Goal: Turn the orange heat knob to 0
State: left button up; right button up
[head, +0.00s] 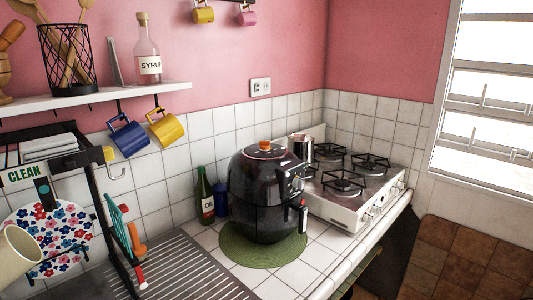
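A black air fryer (265,205) stands upright on a round green mat (243,253) on the tiled counter. A small orange knob (265,145) sits on its top, inside a thin reddish ring. The knob's pointer and any numbers around it are too small to read, so I cannot tell its setting. A greyish dial (298,184) shows on the fryer's right-hand face, above its handle (303,216). Neither of my grippers is in view.
A dish rack (103,210) is at left. Counter in front is clear.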

aim_at(264, 145)
jog(key=u, duration=1.15)
jog(key=l+u, duration=0.95)
jog(key=k+l+u, duration=0.1)
jog(key=l+u, duration=0.35)
jog(key=l, duration=0.15)
jog(key=k+l+u, duration=0.15)
jog(key=l+u, duration=0.35)
